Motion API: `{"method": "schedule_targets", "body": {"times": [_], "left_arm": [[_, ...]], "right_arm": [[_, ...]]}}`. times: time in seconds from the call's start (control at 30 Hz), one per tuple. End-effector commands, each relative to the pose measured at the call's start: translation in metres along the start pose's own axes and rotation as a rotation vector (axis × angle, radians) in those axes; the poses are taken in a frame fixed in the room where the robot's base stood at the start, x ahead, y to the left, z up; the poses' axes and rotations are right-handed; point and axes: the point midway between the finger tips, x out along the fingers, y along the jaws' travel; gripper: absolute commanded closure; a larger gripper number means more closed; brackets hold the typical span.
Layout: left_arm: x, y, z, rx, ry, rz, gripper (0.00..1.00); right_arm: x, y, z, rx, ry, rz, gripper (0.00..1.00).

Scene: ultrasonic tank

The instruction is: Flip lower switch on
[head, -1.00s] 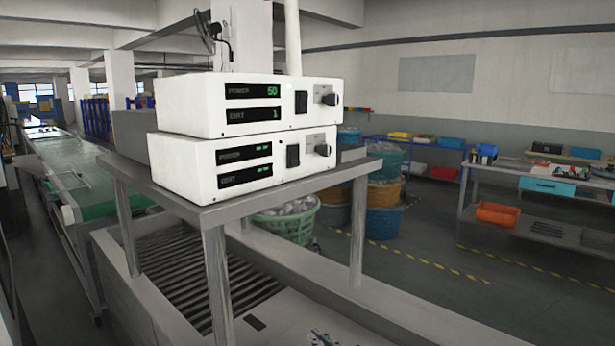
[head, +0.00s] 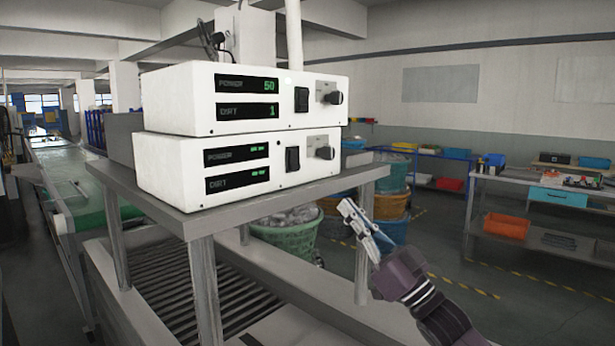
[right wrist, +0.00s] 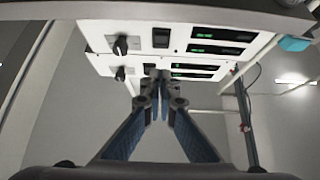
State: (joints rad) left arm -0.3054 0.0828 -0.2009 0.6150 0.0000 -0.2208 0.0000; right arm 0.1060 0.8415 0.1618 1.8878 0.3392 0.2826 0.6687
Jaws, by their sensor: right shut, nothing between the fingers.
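Two white control units are stacked on a metal stand. The lower unit (head: 160,168) has a black rocker switch (head: 292,160) beside a round black knob (head: 325,152); its displays show green dashes. The upper unit (head: 175,98) has its own switch (head: 301,99), and its displays read 50 and 1. My right gripper (head: 348,210) is shut and empty, to the right of and below the lower switch, clear of the panel. The right wrist view is upside down: the lower switch (right wrist: 161,38) shows above the fingertips (right wrist: 159,80). My left gripper is not in view.
The stand's metal top (head: 290,196) juts out in front of the units, with a leg (head: 362,245) near my right gripper. A roller conveyor lies below. Baskets (head: 290,238) and a workbench (head: 535,188) stand behind to the right.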

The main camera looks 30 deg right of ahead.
Motion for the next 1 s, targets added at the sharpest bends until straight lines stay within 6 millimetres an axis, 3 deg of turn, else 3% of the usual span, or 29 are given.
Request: {"method": "schedule_targets", "body": {"times": [0.17, 0.6, 0.8, 1.0], "left_arm": [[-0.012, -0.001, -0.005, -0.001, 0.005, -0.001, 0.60], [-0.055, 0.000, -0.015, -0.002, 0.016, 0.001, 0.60], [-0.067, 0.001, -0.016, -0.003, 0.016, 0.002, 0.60], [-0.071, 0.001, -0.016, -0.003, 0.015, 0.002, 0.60]], "right_arm": [[0.021, 0.000, -0.004, 0.000, 0.004, 0.001, 1.00], [0.102, 0.000, -0.005, 0.000, 0.002, 0.001, 1.00], [0.119, 0.000, 0.017, 0.001, -0.001, 0.002, 1.00], [0.126, 0.000, 0.027, -0.001, -0.001, 0.001, 1.00]]}}
